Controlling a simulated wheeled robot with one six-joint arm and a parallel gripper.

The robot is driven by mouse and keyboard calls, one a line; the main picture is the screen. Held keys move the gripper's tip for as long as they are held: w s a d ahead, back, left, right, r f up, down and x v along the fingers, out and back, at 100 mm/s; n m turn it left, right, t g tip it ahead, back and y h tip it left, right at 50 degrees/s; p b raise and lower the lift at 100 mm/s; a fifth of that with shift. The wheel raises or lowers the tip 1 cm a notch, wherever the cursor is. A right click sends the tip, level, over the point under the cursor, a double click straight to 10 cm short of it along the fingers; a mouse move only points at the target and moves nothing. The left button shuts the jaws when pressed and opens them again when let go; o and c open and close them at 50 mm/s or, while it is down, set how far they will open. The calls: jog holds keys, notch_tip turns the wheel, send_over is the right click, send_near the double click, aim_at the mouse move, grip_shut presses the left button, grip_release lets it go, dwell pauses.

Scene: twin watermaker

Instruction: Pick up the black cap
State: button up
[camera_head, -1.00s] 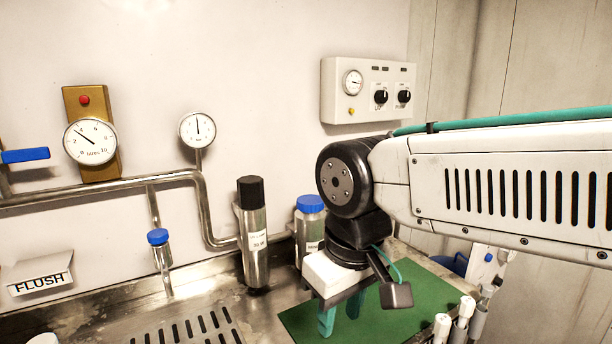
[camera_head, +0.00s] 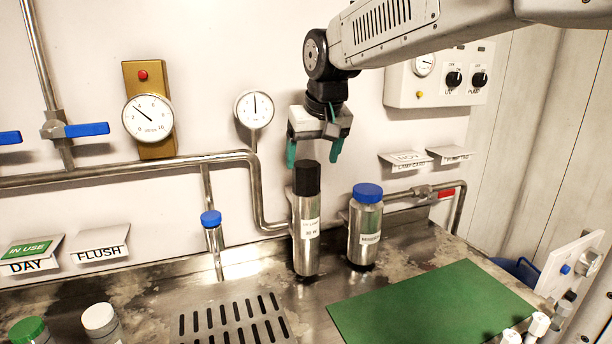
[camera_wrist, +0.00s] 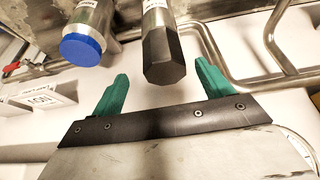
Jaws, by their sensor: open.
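The black cap (camera_head: 307,178) sits on top of a tall steel cylinder (camera_head: 306,235) standing upright on the steel counter near the wall. In the wrist view the black cap (camera_wrist: 163,56) shows as a faceted end between and beyond the two green fingertips. My gripper (camera_head: 314,155) is open and empty, just above the cap, with its green fingers pointing down. It also shows in the wrist view (camera_wrist: 160,84), with a finger on either side of the cap. I cannot tell whether either finger touches the cap.
A steel bottle with a blue lid (camera_head: 367,193) stands close to the right of the cylinder. Pipes (camera_head: 258,195) and a gauge (camera_head: 254,108) are on the wall behind. A green mat (camera_head: 430,306) lies clear at front right, and a slotted drain (camera_head: 232,322) is at front left.

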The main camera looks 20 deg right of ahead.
aim_at(307, 164)
jog(key=x, duration=0.3)
jog(key=w+x, duration=0.1)
jog(key=x, duration=0.1)
jog(key=shift+w+a+f, duration=0.1)
jog(key=shift+a, duration=0.15)
jog(key=shift+w+f, duration=0.2)
jog(key=shift+f, duration=0.35)
jog(key=c, duration=1)
